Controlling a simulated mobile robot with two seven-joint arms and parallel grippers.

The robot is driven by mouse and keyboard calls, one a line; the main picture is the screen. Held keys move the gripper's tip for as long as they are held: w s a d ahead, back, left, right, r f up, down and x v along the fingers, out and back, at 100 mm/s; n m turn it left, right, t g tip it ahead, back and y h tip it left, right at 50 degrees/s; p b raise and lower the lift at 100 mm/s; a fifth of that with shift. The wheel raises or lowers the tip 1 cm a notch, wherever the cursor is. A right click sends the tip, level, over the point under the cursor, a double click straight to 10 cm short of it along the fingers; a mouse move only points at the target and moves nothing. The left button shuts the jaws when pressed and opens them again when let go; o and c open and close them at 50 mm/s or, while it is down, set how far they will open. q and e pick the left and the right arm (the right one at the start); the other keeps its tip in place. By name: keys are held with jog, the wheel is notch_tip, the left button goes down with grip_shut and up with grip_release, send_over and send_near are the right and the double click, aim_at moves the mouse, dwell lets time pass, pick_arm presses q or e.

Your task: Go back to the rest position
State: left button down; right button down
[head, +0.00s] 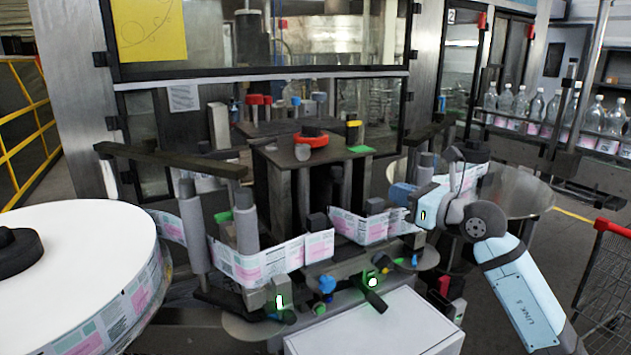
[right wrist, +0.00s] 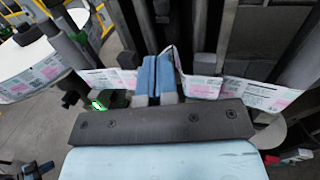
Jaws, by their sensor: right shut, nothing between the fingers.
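My right gripper (head: 397,194) is at the right part of the labeller, its blue fingers shut with nothing between them. In the right wrist view the two fingers (right wrist: 156,66) lie side by side, close to the label strip (right wrist: 200,86); I cannot tell whether they touch it. The printed label strip (head: 262,263) runs from the large white reel (head: 75,250) around rollers and on to the right, where a second stretch (head: 360,226) passes beside my gripper. My right arm reaches in from the lower right. My left gripper is not in view.
Upright rollers (head: 192,225) and a dark block with a red ring (head: 310,139) crowd the machine. A white box (head: 380,325) stands in front. Bottles (head: 535,108) line a conveyor at the back right. A red-handled cart (head: 608,265) stands right of my arm.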

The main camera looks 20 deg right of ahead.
jog(key=s+a+f+m+y+p, duration=0.2)
jog(key=s+a+f+m+y, duration=0.25)
jog(key=a+f+m, duration=0.35)
jog(key=s+a+f+m+g+h+p, duration=0.2)
jog(key=s+a+f+m+h, duration=0.1)
jog(key=s+f+m, duration=1)
jog(key=s+a+f+m+g+h+p, duration=0.2)
jog(key=s+f+m+h, duration=0.4)
jog(key=s+f+m, duration=0.7)
notch_tip(320, 180, down, 7)
jog(key=a+m+g, duration=0.1)
jog(key=a+m, duration=0.1)
jog(key=m, duration=0.2)
jog(key=shift+s+a+p, duration=0.2)
jog(key=shift+s+p, duration=0.1)
jog(key=shift+s, duration=0.05)
